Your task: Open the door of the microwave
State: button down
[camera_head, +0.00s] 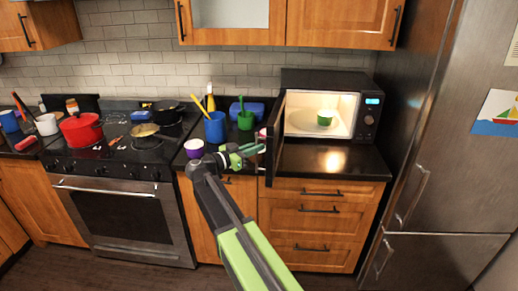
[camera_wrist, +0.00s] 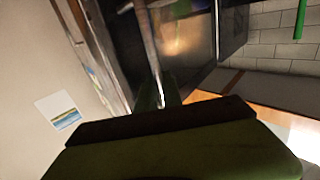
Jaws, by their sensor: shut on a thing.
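The black microwave (camera_head: 318,82) stands on the counter at the back right. Its door (camera_head: 278,132) is swung wide open toward me, hinged on the left. In the wrist view the metal handle (camera_wrist: 147,45) runs down to my gripper (camera_wrist: 155,95). The dark gripper body hides the lower part of the handle there.
Several cups, including a blue cup (camera_head: 215,127) and a purple bowl (camera_head: 194,148), stand on the counter left of the door. A stove (camera_head: 125,195) with a red pot (camera_head: 81,129) is further left. The fridge (camera_head: 445,130) stands close on the right.

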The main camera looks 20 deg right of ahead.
jog(key=shift+d+r, duration=0.1)
jog(key=c, duration=1.5)
grip_release()
jog(key=shift+s+d, duration=0.1)
jog(key=v, duration=1.7)
jog(key=shift+a, duration=0.2)
